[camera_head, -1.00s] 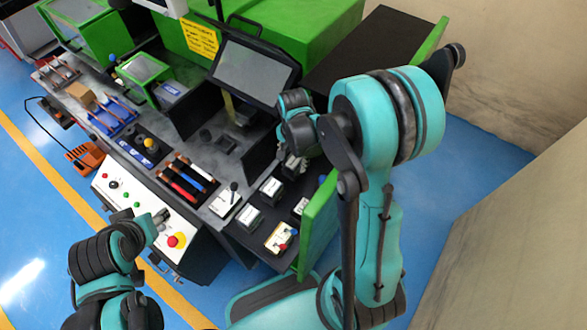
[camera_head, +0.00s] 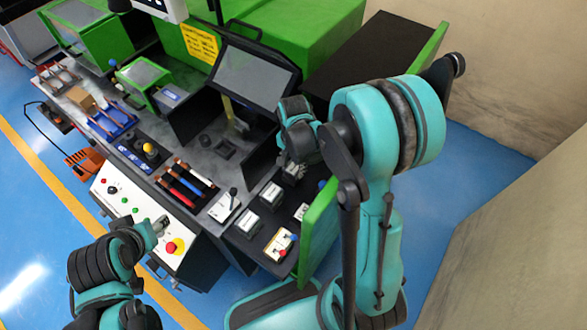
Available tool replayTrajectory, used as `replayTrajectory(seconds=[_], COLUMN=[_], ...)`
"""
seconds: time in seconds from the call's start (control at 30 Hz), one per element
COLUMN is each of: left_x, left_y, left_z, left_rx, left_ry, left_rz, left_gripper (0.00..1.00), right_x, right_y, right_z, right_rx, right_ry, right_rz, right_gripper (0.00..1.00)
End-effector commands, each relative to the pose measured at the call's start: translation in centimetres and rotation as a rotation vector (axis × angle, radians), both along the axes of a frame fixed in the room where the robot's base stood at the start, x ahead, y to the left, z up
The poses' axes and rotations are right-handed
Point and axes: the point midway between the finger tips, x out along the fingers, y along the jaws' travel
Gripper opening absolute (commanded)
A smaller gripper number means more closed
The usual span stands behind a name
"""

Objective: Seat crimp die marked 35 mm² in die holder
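Several grey die blocks with white labels stand on the dark right end of the bench, among them a front block (camera_head: 248,222), a middle block (camera_head: 271,195) and a rear block (camera_head: 293,172). The labels are too small to read, so I cannot tell which is marked 35 mm². My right gripper (camera_head: 297,160) is over the rear block, largely hidden by its wrist; its fingers and any hold are unclear. My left gripper (camera_head: 160,226) is beside the white control panel, away from the blocks; its finger gap is unclear. I cannot make out the die holder for certain.
A dark monitor (camera_head: 254,76) stands behind the blocks. A green side plate (camera_head: 318,232) rises close on the right. A lever box (camera_head: 225,206) and red-, blue- and white-handled tools (camera_head: 185,181) lie left. The control panel (camera_head: 135,211) has a red button.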

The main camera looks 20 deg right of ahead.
Motion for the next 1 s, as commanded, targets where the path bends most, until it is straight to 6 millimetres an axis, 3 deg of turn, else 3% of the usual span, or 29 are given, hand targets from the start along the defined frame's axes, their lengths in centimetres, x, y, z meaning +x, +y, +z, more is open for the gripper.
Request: replayTrajectory(seconds=[1.0], left_x=[0.0], left_y=[0.0], left_z=[1.9], left_rx=[0.000], left_ry=[0.000], left_rz=[0.000], left_gripper=[0.49], right_x=[0.0], right_y=[0.0], right_z=[2.7], right_rx=[0.000], right_ry=[0.000], right_rz=[0.000], right_gripper=[0.06])
